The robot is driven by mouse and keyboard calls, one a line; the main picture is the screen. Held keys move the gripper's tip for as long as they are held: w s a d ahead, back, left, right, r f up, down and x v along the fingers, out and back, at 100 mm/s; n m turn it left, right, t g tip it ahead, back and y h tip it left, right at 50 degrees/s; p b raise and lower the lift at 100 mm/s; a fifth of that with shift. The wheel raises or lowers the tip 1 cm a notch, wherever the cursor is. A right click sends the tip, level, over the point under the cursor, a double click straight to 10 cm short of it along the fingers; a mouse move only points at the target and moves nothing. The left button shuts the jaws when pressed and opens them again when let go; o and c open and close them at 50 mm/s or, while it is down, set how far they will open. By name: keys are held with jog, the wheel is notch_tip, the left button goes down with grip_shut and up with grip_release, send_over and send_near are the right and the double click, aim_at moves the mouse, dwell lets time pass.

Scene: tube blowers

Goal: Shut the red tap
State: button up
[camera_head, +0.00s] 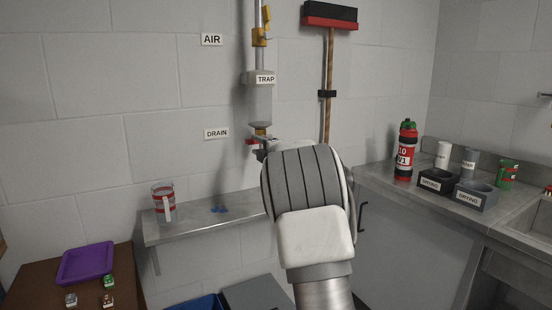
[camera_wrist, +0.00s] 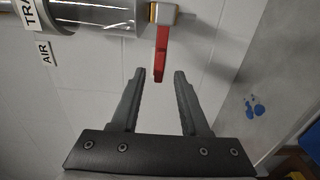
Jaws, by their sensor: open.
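The red tap is a flat red lever (camera_head: 252,142) on a brass fitting under the clear trap tube (camera_head: 260,103), near the DRAIN label (camera_head: 216,133). In the wrist view the red lever (camera_wrist: 162,50) extends from the fitting towards my gripper (camera_wrist: 159,73). My gripper is open. The lever's free end shows between the two fingertips, with a gap on each side; I cannot tell how deep it is or whether anything touches. In the head view my arm hides most of my gripper and the right side of the tap.
Below is a metal shelf (camera_head: 195,232) with a red-banded jug (camera_head: 164,202) and blue drops (camera_head: 219,210). A broom (camera_head: 329,70) hangs close right of the pipe. A counter (camera_head: 400,190) with a bottle (camera_head: 405,151) stands right.

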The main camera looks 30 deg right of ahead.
jog(key=s, duration=1.3)
jog(key=shift+s+d, duration=0.2)
jog(key=shift+d, duration=0.1)
jog(key=s+a+f+m+g, duration=0.4)
jog(key=s+a+m, duration=0.25)
jog(key=s, duration=0.55)
jog(key=s+a+f+m+g, duration=0.4)
jog(key=s+a+m, duration=0.25)
jog(key=s, duration=0.55)
jog(key=s+a+f+m+g, duration=0.45)
jog(key=s+a, duration=0.35)
jog(key=s, duration=0.5)
notch_tip(320, 180, up, 17)
jog(key=m+p, duration=0.1)
jog(key=p, duration=1.5)
jog(key=shift+f+h, duration=0.2)
jog(key=shift+h, duration=0.1)
jog(key=shift+d, duration=0.1)
